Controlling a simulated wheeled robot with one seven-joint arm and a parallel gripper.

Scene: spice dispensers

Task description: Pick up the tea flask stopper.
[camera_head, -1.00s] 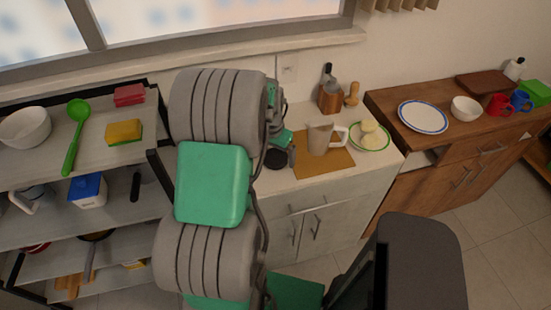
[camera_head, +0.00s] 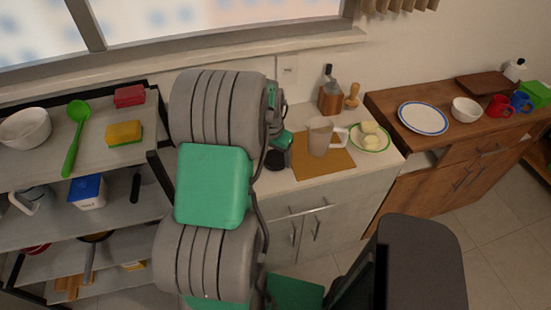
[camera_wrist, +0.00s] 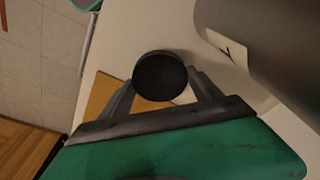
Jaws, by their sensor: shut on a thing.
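A round black stopper (camera_wrist: 160,76) sits between the two grey fingers of my gripper (camera_wrist: 161,84) in the wrist view. The fingers are shut on its sides. In the head view, a small dark round thing (camera_head: 276,160) shows just below my gripper, over the light counter near the brown mat; my arm hides much of this spot. A large dark grey cylinder with a white label (camera_wrist: 270,45) stands close at the upper right of the wrist view; it looks like the tea flask, cut off by the frame edge.
A grey mug (camera_head: 319,136) stands on the brown mat (camera_head: 318,168), right of my gripper. Beside it are a green-rimmed plate (camera_head: 384,147) with pale food and a wooden utensil block (camera_head: 330,99). A shelf rack (camera_head: 115,175) stands at left. The counter's front strip is clear.

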